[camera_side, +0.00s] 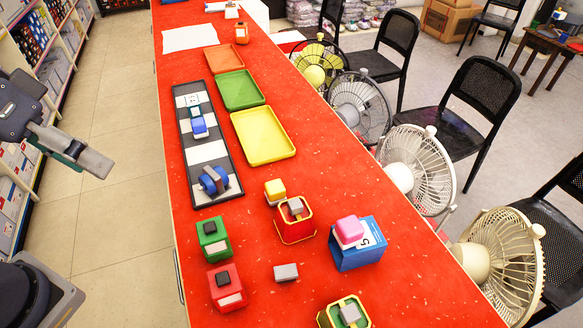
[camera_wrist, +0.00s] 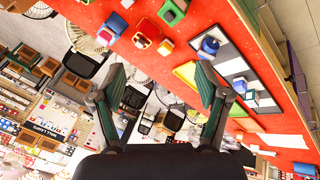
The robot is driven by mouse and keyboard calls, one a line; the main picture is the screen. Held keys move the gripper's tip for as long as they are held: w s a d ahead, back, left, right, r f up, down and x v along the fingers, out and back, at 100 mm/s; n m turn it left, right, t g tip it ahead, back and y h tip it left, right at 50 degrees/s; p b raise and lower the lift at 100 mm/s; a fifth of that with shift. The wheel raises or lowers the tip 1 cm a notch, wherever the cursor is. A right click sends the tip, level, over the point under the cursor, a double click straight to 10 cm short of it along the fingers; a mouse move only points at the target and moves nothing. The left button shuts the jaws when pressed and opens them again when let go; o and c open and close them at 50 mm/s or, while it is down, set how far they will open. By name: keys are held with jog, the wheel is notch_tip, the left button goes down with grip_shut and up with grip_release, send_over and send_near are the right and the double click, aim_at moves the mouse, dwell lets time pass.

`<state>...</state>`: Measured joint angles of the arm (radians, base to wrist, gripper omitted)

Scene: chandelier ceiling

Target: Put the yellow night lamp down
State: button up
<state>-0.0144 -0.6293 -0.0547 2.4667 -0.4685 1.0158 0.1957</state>
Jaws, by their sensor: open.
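A small yellow block with a pale side (camera_side: 275,191) stands upright on the red table, just behind a red box with a yellow rim. It may be the yellow night lamp; I cannot tell for sure. The yellow block also shows in the wrist view (camera_wrist: 166,47). My gripper (camera_side: 85,152) is at the left of the side view, off the table's left edge and apart from everything on it. In the wrist view my gripper (camera_wrist: 160,82) has its two fingers spread wide with nothing between them.
The red table (camera_side: 205,285) holds a yellow tray (camera_side: 284,150), a green tray (camera_side: 240,90), an orange tray (camera_side: 223,58) and a black-and-white board (camera_side: 207,152). A blue box (camera_side: 358,256) and several small boxes stand nearer. Fans (camera_side: 418,170) line the right edge.

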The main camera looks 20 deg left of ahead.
jog(key=w+d+n+g+h, duration=0.1)
jog(key=w+d+g+h, duration=0.2)
jog(key=d, duration=0.4)
jog(key=n+t+h, duration=0.7)
jog(key=n+t, duration=0.3)
jog(key=n, duration=1.1)
send_over(266, 189)
jog(key=s+a, duration=0.2)
jog(key=s, duration=0.2)
notch_tip(266, 189, down, 14)
jog(key=f+n, duration=0.1)
jog(key=f, duration=0.4)
jog(key=a+f+n+t+y, duration=0.1)
jog(key=f+n, duration=0.1)
jog(key=f, duration=0.3)
jog(key=a+f+n+t, duration=0.1)
jog(key=f+n, duration=0.1)
jog(key=f, duration=0.3)
jog(key=shift+s+y, duration=0.2)
jog(key=shift+y, duration=0.1)
jog(key=shift+w+d+f, duration=0.15)
jog(key=shift+w, duration=0.05)
jog(key=x, duration=0.7)
